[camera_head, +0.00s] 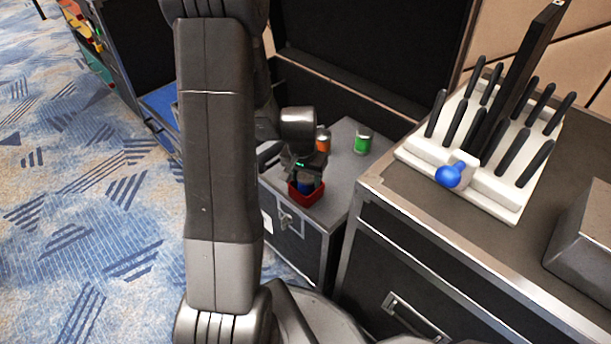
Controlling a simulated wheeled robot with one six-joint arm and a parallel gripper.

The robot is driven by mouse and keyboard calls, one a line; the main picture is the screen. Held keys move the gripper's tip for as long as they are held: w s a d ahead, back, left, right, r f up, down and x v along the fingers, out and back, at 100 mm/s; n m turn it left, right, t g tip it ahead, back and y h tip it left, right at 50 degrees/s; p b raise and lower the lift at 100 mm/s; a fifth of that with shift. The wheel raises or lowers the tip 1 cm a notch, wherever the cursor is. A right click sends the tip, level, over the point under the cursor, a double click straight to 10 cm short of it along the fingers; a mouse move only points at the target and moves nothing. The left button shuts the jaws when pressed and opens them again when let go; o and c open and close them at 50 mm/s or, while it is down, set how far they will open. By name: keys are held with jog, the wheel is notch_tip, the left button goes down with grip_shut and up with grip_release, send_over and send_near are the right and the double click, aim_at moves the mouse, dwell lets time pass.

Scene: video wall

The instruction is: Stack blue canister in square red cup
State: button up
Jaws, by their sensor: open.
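The square red cup (306,198) sits near the front edge of the low grey case top, beneath my gripper. The blue canister (306,185) is inside the red cup, with only part of it showing above the rim. My gripper (304,178) points down right over the cup, at the canister, and is open. Its fingers are small and dark here, and they hide part of the canister. I cannot tell whether they touch it.
An orange canister (323,140) stands behind my gripper, partly hidden. A green canister (363,141) stands farther right on the low case (343,170). A taller case (400,185) on the right carries a white rack (515,190) with black rods and a blue ball (448,176).

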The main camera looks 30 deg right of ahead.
jog(key=shift+o, duration=0.2)
notch_tip(320, 180, up, 12)
jog(key=s+a+p, duration=0.1)
jog(key=p, duration=0.4)
jog(key=shift+a+r, duration=0.15)
jog(key=shift+s, duration=0.1)
jog(key=f+b, duration=0.1)
jog(key=f, duration=0.3)
jog(key=d+f+b, duration=0.1)
jog(key=f+b, duration=0.1)
jog(key=f, duration=0.2)
jog(key=w+f+b, duration=0.1)
jog(key=f, duration=0.3)
jog(key=shift+d+f, duration=0.2)
